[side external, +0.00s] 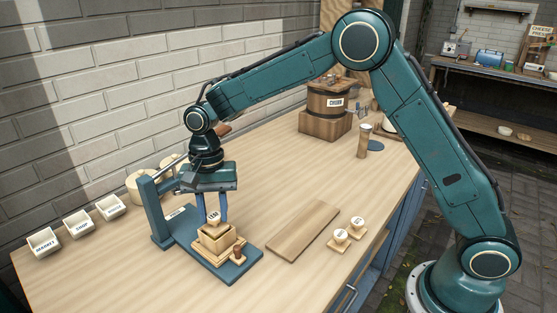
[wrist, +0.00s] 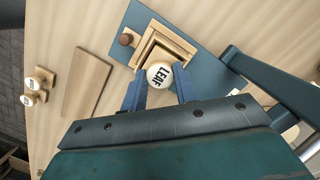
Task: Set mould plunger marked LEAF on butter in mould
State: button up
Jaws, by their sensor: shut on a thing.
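The plunger marked LEAF (side external: 213,216) has a round pale knob with dark lettering; it also shows in the wrist view (wrist: 160,75). My gripper (side external: 212,218) is shut on it, one blue finger on each side in the wrist view (wrist: 160,90). The square wooden mould (side external: 217,240) stands on a wooden base on the blue press plate. The plunger is over the mould's opening; whether it touches the butter cannot be told. The butter inside is hidden by the plunger and the mould walls.
The blue press frame (side external: 157,212) rises just left of the mould, with a small brown knob (side external: 238,250) at the mould's front. A bare board (side external: 303,231) and two other plungers (side external: 349,233) lie to the right. Labelled trays (side external: 77,224) stand far left; a churn (side external: 328,102) is behind.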

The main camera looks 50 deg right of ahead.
jog(key=shift+f, duration=0.6)
jog(key=shift+r, duration=0.1)
dwell(0.6)
jog(key=o, duration=1)
jog(key=c, duration=0.3)
jog(key=shift+r, duration=0.15)
jog(key=shift+c, duration=0.2)
notch_tip(320, 180, up, 9)
jog(key=w+d, duration=0.1)
jog(key=shift+r, duration=0.15)
dwell(0.7)
dwell(0.6)
